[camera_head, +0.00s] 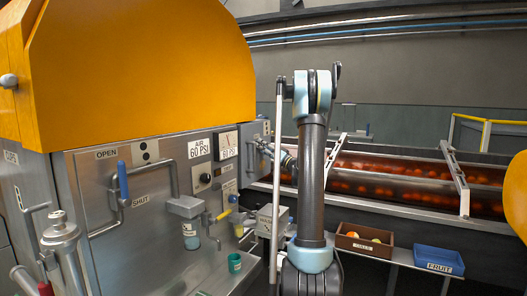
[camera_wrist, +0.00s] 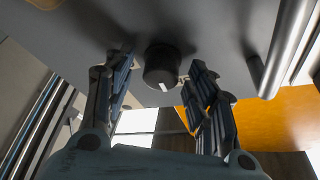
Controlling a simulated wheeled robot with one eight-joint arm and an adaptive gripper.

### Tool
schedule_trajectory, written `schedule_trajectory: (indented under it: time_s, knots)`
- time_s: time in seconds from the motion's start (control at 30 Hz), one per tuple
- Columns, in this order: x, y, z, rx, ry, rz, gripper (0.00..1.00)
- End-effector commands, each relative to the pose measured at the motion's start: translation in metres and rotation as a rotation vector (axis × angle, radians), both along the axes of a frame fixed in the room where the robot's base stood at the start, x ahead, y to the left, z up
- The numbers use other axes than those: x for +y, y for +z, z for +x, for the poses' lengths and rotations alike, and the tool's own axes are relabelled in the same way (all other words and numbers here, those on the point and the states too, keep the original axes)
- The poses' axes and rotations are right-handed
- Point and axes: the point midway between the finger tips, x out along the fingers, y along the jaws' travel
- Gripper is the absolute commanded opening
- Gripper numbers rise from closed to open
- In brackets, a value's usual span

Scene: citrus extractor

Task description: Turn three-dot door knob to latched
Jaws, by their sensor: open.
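In the wrist view a black round knob (camera_wrist: 161,66) with a white pointer mark stands out from a grey metal face. My gripper (camera_wrist: 162,76) is open, with one finger on each side of the knob and nothing clamped. A narrow gap shows left of the knob; the right finger is very close to it, and I cannot tell if it touches. No three-dot mark shows near the knob. In the head view my gripper (camera_head: 276,153) is at the grey door panel (camera_head: 253,140) at the machine's right end. I cannot make out the knob there.
A metal tube (camera_wrist: 288,48) runs close on the right in the wrist view. In the head view the front panel carries a blue-handled lever (camera_head: 122,180), gauges and a black dial (camera_head: 205,178). A brown crate (camera_head: 364,246) and blue fruit bin (camera_head: 438,261) stand on the right.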

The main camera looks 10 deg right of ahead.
Motion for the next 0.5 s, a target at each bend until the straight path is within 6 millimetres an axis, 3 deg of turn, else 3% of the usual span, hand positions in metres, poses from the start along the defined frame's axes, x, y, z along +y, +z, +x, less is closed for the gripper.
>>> schedule_trajectory:
  time_s: [0.17, 0.5]
  knots:
    - [-0.010, -0.005, -0.011, 0.000, -0.002, 0.000, 0.51]
    - [-0.050, -0.026, -0.056, 0.000, -0.004, -0.001, 0.51]
